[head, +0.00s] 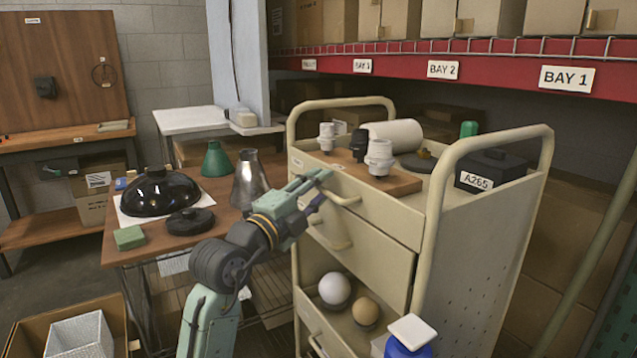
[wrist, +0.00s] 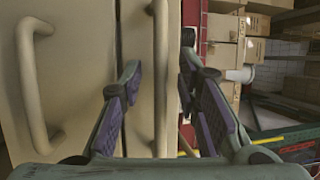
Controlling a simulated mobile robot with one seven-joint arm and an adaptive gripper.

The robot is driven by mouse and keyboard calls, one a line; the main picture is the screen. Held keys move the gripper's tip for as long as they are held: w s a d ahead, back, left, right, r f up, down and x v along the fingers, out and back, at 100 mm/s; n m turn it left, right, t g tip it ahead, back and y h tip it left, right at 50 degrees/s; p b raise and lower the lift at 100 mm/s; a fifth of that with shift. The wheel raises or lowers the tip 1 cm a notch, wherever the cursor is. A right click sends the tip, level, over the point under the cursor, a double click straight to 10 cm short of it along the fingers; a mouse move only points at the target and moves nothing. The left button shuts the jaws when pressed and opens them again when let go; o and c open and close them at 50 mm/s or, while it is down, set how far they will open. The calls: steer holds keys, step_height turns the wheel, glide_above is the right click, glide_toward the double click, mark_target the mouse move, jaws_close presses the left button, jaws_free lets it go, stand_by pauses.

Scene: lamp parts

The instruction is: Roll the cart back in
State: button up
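The cream cart (head: 480,215) stands under the red shelf edge, with tall rails at both ends. Its top drawer has a curved handle (head: 347,199), and a second handle (head: 328,240) is on the drawer below. My gripper (head: 322,182) is at the cart's front, by the top handle. In the wrist view, my gripper's fingers (wrist: 158,90) are apart, with a vertical cream handle (wrist: 161,45) between them. I see gaps beside the handle, so the fingers do not look closed on it. Another handle (wrist: 30,80) is at the left.
The cart top carries white sockets (head: 379,157), a white roll (head: 394,134) and a black box (head: 490,171). Bulbs (head: 335,289) sit on its lower shelf. A table with a black lampshade (head: 158,192) stands at the left. A cardboard box (head: 30,335) is on the floor.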

steer(key=shift+w+d, duration=0.1)
steer(key=shift+w, duration=0.15)
jaws_close()
stand_by(0.8)
